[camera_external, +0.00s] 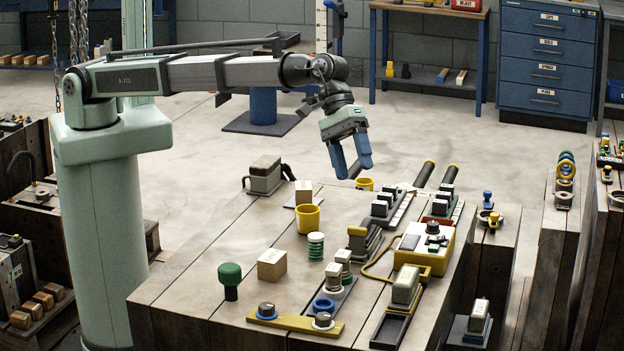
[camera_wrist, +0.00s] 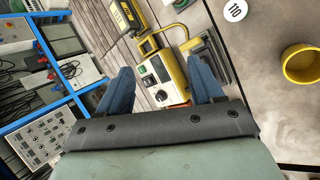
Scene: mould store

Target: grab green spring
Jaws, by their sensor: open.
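The green spring (camera_external: 316,247) stands upright on the wooden table in the external view, with a white top, between the yellow cup and a small wooden block.
A yellow cup (camera_external: 308,218) stands just behind the spring. A wooden block (camera_external: 272,264) and a green-topped knob (camera_external: 230,278) lie to its left. Metal-and-white weights (camera_external: 344,262) stand at its right. The yellow device (camera_external: 425,248) with a cable is further right.

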